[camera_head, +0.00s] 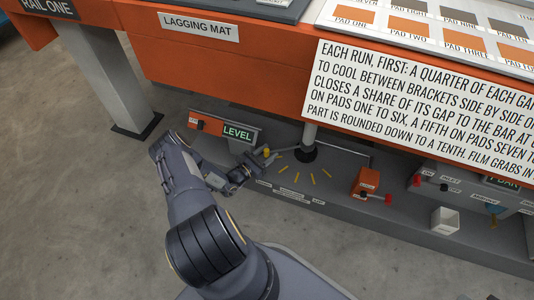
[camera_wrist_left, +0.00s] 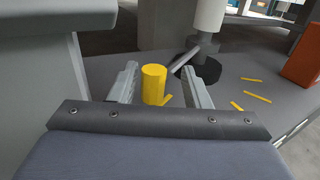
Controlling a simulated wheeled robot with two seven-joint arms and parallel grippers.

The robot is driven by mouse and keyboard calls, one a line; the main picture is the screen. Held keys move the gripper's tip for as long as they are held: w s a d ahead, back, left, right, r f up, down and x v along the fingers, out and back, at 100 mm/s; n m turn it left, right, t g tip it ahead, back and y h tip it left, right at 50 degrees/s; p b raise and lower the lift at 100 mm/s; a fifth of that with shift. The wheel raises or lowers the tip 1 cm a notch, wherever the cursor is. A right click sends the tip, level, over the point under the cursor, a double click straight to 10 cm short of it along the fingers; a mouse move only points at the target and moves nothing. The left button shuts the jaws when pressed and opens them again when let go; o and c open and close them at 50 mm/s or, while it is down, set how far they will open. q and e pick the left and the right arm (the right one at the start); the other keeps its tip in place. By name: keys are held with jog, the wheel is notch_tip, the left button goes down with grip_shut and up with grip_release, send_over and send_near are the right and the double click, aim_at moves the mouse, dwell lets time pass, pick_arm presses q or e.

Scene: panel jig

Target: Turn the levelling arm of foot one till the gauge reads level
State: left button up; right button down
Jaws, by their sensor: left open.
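The foot's post (camera_head: 309,137) stands in a round black base on a low grey platform under the orange bench. A grey levelling arm (camera_wrist_left: 185,60) reaches from the foot toward a yellow upright knob (camera_head: 266,153). The dark gauge display (camera_head: 237,133) shows the word LEVEL in pale green. My left gripper (camera_head: 258,170) is low over the platform, beside the knob. In the left wrist view, my open left gripper (camera_wrist_left: 165,72) has the yellow knob (camera_wrist_left: 154,85) between its fingers, closer to the left finger. Contact cannot be told. My right gripper is not in view.
Several yellow marks (camera_head: 298,177) fan out on the platform near the foot. The orange bench (camera_head: 220,75) overhangs behind; a grey leg (camera_head: 105,80) stands left.

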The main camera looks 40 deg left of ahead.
pick_arm(q)
jog(key=s, duration=0.2)
jog(key=s+p, duration=0.1)
jog(key=s, duration=0.1)
jog(key=s+a+p, duration=0.1)
jog(key=s, duration=0.2)
jog(key=shift+s, duration=0.35)
